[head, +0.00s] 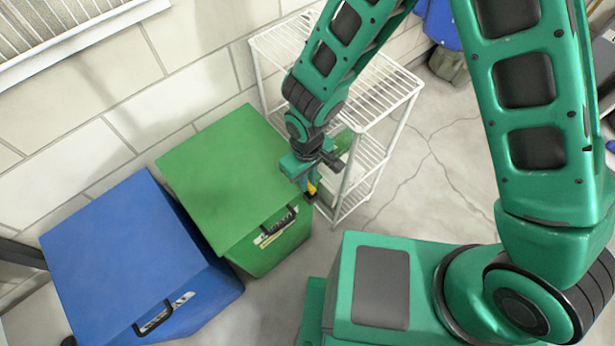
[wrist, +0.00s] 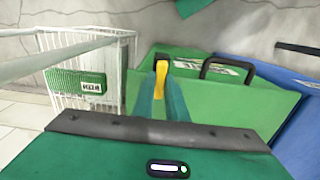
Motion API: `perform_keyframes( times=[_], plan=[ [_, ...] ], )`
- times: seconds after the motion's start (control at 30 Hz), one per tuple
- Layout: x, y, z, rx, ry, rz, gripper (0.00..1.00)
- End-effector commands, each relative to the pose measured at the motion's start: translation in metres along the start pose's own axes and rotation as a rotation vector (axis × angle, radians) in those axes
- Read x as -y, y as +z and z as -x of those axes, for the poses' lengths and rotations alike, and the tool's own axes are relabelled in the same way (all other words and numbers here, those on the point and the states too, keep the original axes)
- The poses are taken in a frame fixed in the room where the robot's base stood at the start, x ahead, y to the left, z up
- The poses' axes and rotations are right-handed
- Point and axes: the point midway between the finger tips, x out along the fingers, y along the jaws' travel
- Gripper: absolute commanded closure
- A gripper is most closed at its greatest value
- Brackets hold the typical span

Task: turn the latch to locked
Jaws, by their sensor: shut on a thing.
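My gripper (head: 311,194) points down beside the green box (head: 225,165), in the gap between it and the white wire rack. In the wrist view my gripper (wrist: 161,68) has its teal fingers close together around a narrow yellow piece (wrist: 160,82). The yellow piece also shows at the fingertips in the head view (head: 311,187). I cannot tell whether this piece is the latch; no other latch shows clearly. The black handle (head: 279,222) on the green box is apart from my fingers.
A blue box (head: 135,255) with a black handle stands left of the green box. The white wire rack (head: 385,97) stands close behind my gripper; a green labelled thing (wrist: 80,84) shows at it. A block wall is behind.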

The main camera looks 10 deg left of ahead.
Motion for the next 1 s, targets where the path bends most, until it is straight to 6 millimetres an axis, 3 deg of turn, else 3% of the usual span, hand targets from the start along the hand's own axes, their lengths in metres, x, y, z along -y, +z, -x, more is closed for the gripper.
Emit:
perform_keyframes(
  times=[0.2,0.23,0.3,0.67,0.87,1.0],
  plan=[
    [-0.004,-0.007,0.002,-0.016,0.007,-0.008,1.0],
    [-0.004,-0.007,0.002,-0.016,0.007,-0.008,0.83],
    [-0.004,-0.006,0.002,-0.013,0.006,-0.007,0.69],
    [-0.002,-0.003,0.004,-0.007,0.003,-0.002,0.69],
    [-0.002,-0.004,0.026,-0.01,0.003,-0.003,0.69],
    [-0.003,-0.004,0.051,-0.011,0.003,-0.003,0.69]
  ],
)
